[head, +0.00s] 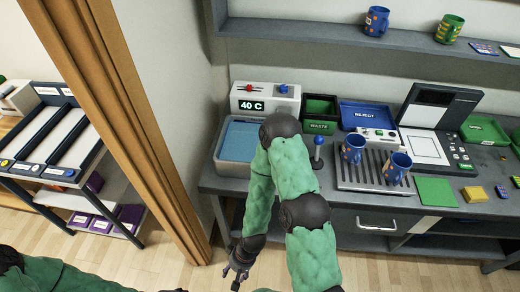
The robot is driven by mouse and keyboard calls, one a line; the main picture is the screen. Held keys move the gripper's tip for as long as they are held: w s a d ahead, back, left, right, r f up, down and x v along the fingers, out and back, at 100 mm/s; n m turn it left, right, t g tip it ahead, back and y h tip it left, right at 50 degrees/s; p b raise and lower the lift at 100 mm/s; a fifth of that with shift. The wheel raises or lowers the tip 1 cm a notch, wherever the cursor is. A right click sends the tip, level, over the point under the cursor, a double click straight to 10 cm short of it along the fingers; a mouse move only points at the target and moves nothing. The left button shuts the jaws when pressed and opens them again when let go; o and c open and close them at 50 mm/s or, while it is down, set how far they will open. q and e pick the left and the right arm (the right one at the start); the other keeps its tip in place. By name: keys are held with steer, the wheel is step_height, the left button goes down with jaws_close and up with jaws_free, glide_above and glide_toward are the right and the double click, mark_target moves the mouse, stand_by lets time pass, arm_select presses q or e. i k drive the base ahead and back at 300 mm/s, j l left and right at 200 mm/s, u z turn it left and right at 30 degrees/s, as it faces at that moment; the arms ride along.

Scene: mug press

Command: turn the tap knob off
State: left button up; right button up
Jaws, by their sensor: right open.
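A white box (265,101) with a green "40 C" display stands at the back of the counter, behind a basin (239,140) with a blue inside. On its top are a red knob (250,87) and a blue knob (283,89); I cannot tell which is the tap knob or how it is set. My right gripper (238,270) is open and empty, low in front of the counter, well below and apart from the knobs. My right arm hides part of the basin's right side. Of my left arm only green links show at the bottom left; its gripper is not visible.
Right of the basin are a green waste bin (320,115), a blue reject tray (366,116) and a blue-topped lever (318,145). Two blue mugs (352,148) (397,168) stand on a slatted rack (372,179). A wooden post (118,110) rises left of the counter. A shelf (330,36) overhangs the back.

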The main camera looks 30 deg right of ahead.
mark_target(284, 89)
steer(key=z, duration=1.35)
steer(key=i+u, duration=0.1)
steer(key=u, duration=0.2)
